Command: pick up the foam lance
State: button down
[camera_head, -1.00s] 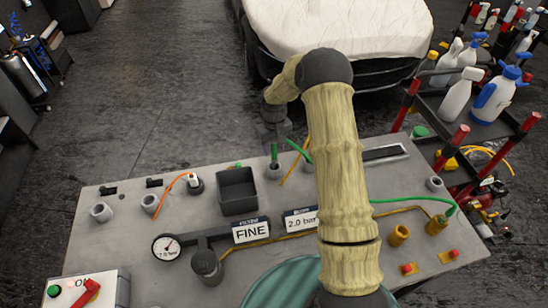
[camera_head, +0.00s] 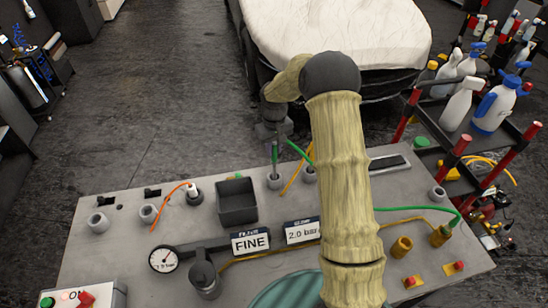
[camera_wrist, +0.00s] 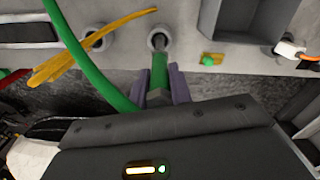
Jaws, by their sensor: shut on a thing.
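The foam lance, which I take to be the green rod (camera_wrist: 159,70), is between the two purple fingers of my gripper (camera_wrist: 159,76). The gripper is shut on it. Its thin grey tip points down into a round grey socket (camera_wrist: 158,40) on the bench; how deep it sits I cannot tell. In the head view the lance (camera_head: 274,154) stands upright above the socket (camera_head: 274,181), with my gripper (camera_head: 274,142) at its top. A green hose (camera_wrist: 82,55) runs from near the gripper. The fingers are mostly hidden in the head view.
The grey bench (camera_head: 130,240) carries a dark open bin (camera_head: 237,203), a pressure gauge (camera_head: 163,259), FINE (camera_head: 251,242) and 2.0 bar signs, and other sockets. An orange hose (camera_head: 168,203) and a yellow strip (camera_wrist: 95,47) lie close by. A covered car (camera_head: 330,35) stands behind; spray bottles are at right.

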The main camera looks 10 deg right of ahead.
notch_tip(320, 180, up, 6)
jog(key=shift+b, duration=0.7)
